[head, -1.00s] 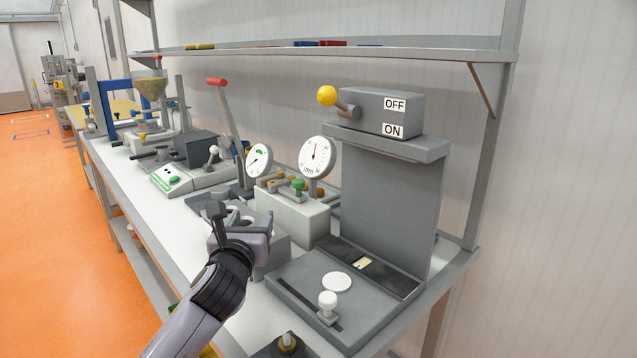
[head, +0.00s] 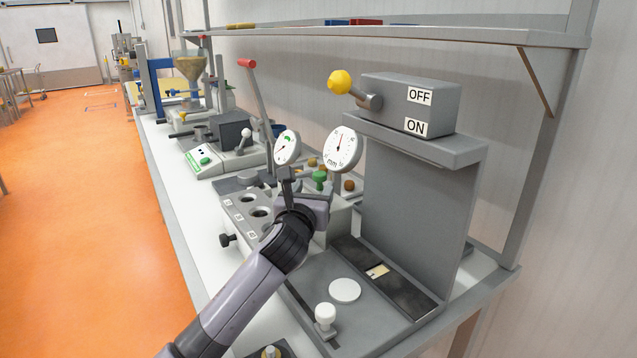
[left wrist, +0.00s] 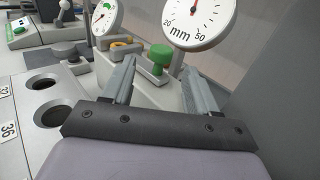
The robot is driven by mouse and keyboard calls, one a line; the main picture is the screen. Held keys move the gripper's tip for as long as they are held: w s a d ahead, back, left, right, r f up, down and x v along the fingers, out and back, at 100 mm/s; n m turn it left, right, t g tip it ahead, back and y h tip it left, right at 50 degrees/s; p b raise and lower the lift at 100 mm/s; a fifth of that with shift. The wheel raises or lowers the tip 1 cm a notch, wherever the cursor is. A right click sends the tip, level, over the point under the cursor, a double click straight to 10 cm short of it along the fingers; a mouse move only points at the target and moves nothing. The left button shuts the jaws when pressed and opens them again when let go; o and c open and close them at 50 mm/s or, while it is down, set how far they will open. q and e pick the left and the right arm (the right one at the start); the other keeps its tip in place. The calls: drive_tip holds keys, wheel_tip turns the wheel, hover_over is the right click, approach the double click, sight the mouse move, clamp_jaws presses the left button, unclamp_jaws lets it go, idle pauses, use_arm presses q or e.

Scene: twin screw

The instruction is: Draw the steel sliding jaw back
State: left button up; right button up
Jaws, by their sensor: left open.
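I cannot tell for sure which part is the steel sliding jaw. A low grey fixture with a green knob (head: 319,177) stands behind my left gripper (head: 290,182), which partly hides it. A white mm dial (head: 343,150) and a second dial (head: 287,148) stand at this fixture. In the left wrist view, my left gripper (left wrist: 160,78) is open and its two fingers point toward the fixture. The green knob (left wrist: 160,55) shows between the fingertips; I see no grip on it. My right gripper is not in view.
A grey block with round holes (head: 258,211) stands left of my gripper. A tall grey stand (head: 420,205) with a yellow-balled lever (head: 339,82) and OFF/ON labels rises at right. On its base are a white disc (head: 344,290) and a white knob (head: 325,314). A shelf hangs above.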

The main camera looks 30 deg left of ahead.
sight(318, 181)
use_arm(q)
drive_tip(key=shift+x, duration=1.95)
drive_tip(key=shift+c, duration=0.3)
clamp_jaws()
drive_tip(key=shift+s+d+r+p, duration=0.1)
drive_tip(key=shift+s+d+p, duration=0.4)
drive_tip(key=shift+d+p, duration=0.35)
drive_tip(key=shift+s+d, duration=0.15)
drive_tip(key=shift+d, duration=0.1)
drive_tip(key=shift+d+f, duration=0.15)
drive_tip(key=shift+f, duration=0.1)
